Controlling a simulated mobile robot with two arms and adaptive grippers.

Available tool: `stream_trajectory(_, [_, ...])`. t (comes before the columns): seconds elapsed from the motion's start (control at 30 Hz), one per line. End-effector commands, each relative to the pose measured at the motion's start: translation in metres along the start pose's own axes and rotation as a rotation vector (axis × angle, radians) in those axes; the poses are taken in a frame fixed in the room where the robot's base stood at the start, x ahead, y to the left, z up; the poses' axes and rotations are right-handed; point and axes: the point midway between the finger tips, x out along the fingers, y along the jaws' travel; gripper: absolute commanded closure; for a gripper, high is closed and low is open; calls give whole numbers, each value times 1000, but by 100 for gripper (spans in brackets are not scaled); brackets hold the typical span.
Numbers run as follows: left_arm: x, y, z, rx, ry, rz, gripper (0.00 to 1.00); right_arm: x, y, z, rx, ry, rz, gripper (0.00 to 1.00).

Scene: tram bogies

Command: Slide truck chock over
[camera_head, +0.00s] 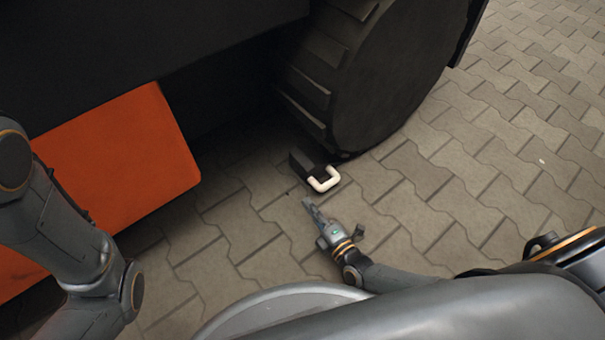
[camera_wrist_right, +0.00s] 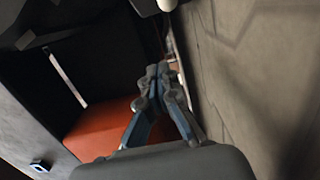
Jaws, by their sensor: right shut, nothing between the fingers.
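The truck chock (camera_head: 308,166) is a dark block with a white U-shaped handle (camera_head: 324,180). It lies on the paving beside the foot of the large black wheel (camera_head: 385,75). My right gripper (camera_head: 308,204) is shut and empty, a little in front of the handle and apart from it. The right wrist view shows its fingers (camera_wrist_right: 158,72) closed together, with a white piece, apparently the handle (camera_wrist_right: 167,5), at the top edge. My left arm shows at the left of the head view, but its gripper is not visible.
An orange panel (camera_head: 120,160) hangs under the dark vehicle body (camera_head: 130,40) on the left. The grey block paving (camera_head: 480,190) is clear to the right of the wheel and chock.

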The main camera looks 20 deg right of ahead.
Motion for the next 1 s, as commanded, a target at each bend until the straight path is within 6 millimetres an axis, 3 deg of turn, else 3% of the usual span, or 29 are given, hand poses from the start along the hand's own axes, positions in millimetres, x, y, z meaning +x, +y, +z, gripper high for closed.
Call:
stream_trajectory(0.47, [-61, 13, -21, 0, 0, 0, 60, 96, -3, -1, -1, 5, 10, 100])
stream_trajectory(0.7, [-80, 17, -28, 0, 1, 1, 60, 101, -2, 29, -4, 4, 6, 100])
stream_trajectory(1.0, [-84, 18, -30, 0, 1, 1, 60, 103, 2, 38, -1, 4, 4, 100])
